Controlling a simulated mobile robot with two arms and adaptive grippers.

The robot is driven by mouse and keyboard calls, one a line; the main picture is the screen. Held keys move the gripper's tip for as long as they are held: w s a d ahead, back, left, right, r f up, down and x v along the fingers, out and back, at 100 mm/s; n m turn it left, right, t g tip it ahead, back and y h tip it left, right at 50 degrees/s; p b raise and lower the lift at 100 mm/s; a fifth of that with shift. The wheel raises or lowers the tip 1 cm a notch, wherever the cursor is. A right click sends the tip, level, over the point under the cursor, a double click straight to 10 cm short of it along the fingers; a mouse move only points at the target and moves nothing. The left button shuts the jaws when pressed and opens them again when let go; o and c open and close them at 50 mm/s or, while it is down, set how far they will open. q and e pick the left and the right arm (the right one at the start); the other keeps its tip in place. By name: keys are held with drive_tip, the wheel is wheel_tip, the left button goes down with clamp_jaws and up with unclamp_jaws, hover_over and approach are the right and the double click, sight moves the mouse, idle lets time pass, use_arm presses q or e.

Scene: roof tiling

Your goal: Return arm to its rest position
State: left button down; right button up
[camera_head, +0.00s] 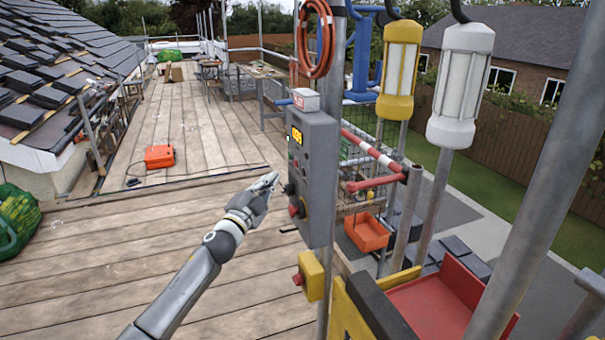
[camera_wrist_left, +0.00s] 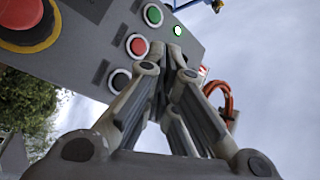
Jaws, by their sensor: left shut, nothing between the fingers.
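My left arm (camera_head: 190,280) reaches up from the bottom of the head view. My left gripper (camera_head: 268,184) is shut and empty, just left of the grey control box (camera_head: 316,165). In the left wrist view the shut fingertips (camera_wrist_left: 175,50) lie in front of the box face (camera_wrist_left: 120,28), near a lit green lamp (camera_wrist_left: 178,31) and a red button (camera_wrist_left: 137,45). I cannot tell whether the fingertips touch the box. A large red button (camera_wrist_left: 22,18) shows at upper left there. My right gripper is not in view.
A yellow box with a red button (camera_head: 311,276) sits below the control box. Metal poles (camera_head: 545,150) and yellow and white lamps (camera_head: 460,85) stand at right. An orange case (camera_head: 160,156) lies on the plank deck (camera_head: 90,260), which is mostly clear left of my arm.

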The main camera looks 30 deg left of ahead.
use_arm(q)
drive_tip(key=s+f+n+g+y, duration=0.1)
drive_tip(key=s+f+n+g, duration=0.15)
drive_tip(key=f, duration=1.15)
drive_tip(key=s+f+n+g, duration=0.1)
drive_tip(key=s+f+g, duration=0.15)
drive_tip(key=f, duration=1.05)
drive_tip(key=s+d+f+n+g, duration=0.1)
drive_tip(key=s+d+f+g, duration=0.1)
drive_tip(key=s+f, duration=0.35)
drive_tip(key=s+d+f+g, duration=0.1)
drive_tip(key=s+f, duration=0.2)
drive_tip(key=f, duration=0.6)
drive_tip(key=s+d+f+n+g, duration=0.1)
drive_tip(key=s+d+f+g, duration=0.1)
drive_tip(key=s+f, duration=0.35)
drive_tip(key=s+d+f+n+g, duration=0.1)
drive_tip(key=s+d+f+g, duration=0.2)
drive_tip(key=s, duration=1)
drive_tip(key=s+d+f+n+g+h, duration=0.1)
drive_tip(key=s+d+f+g, duration=0.2)
drive_tip(key=s+d+f, duration=0.4)
drive_tip(key=s+d+f+n+g+h, duration=0.1)
drive_tip(key=s+d+f+g, duration=0.2)
drive_tip(key=s+f, duration=1)
drive_tip(key=s+d, duration=0.3)
drive_tip(key=s, duration=0.5)
drive_tip(key=shift+f+g+b, duration=0.2)
drive_tip(key=shift+g+b, duration=0.1)
drive_tip(key=shift+w, duration=0.1)
